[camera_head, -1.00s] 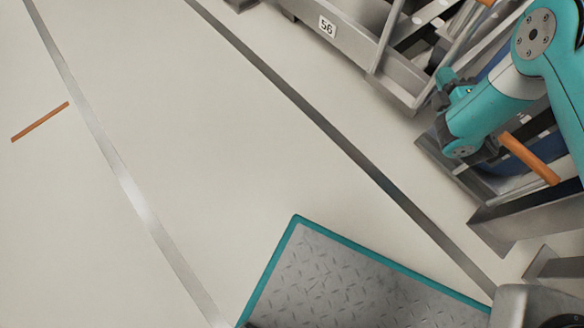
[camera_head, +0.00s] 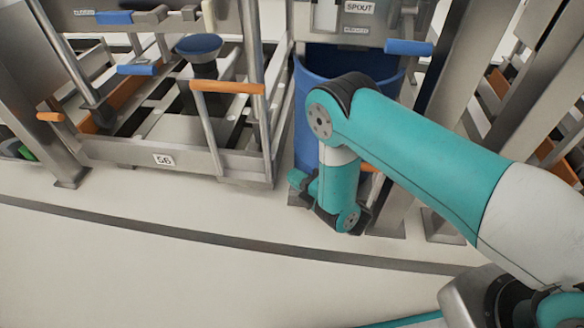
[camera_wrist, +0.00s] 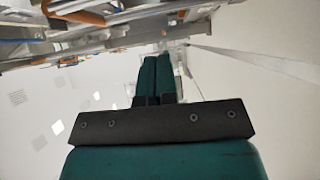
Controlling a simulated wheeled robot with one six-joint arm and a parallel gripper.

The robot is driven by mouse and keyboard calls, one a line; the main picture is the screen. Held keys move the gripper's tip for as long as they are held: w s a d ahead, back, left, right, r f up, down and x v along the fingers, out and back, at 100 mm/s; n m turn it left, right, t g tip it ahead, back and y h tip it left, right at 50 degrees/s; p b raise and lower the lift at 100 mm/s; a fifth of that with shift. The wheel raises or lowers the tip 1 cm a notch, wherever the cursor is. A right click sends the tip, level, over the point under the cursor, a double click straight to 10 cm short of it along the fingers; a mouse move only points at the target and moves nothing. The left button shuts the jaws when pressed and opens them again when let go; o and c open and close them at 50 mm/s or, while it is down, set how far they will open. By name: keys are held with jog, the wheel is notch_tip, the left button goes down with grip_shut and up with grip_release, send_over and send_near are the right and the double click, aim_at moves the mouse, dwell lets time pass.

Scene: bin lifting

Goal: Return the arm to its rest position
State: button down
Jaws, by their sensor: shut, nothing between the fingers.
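My arm (camera_head: 420,145) reaches from the lower right of the head view, bends at the elbow and hangs down in front of a blue bin. In the wrist view the two green fingers of my gripper (camera_wrist: 156,75) lie side by side, shut, with nothing between them. In the head view the fingers cannot be made out behind the wrist joints.
The pale floor (camera_head: 150,270) in front is clear, crossed by a dark line.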

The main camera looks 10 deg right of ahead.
jog(key=w+d+r+m+h+p, duration=0.1)
jog(key=w+d+r+m+h, duration=0.1)
jog(key=w+r+m+h, duration=0.25)
jog(key=w+d+r+m+h+p, duration=0.25)
jog(key=r+m, duration=0.25)
jog(key=r, duration=0.3)
notch_tip(320, 180, up, 11)
jog(key=s+d+m+g+h+p, duration=0.2)
jog(key=s+m+g, duration=0.1)
jog(key=m, duration=0.4)
jog(key=s+r+m+g+y+p, duration=0.15)
jog(key=s+r+g, duration=0.25)
jog(key=s+r, duration=0.45)
jog(key=s+r+g+p, duration=0.25)
jog(key=s+r, duration=0.25)
jog(key=s, duration=0.7)
jog(key=s+r+m+g+p, duration=0.1)
jog(key=s+r+g, duration=0.3)
jog(key=s+r, duration=0.45)
notch_tip(320, 180, up, 35)
jog(key=s+p, duration=0.1)
jog(key=p, duration=3.6)
jog(key=shift+s+d, duration=0.2)
jog(key=shift+d, duration=0.1)
jog(key=shift+f, duration=0.1)
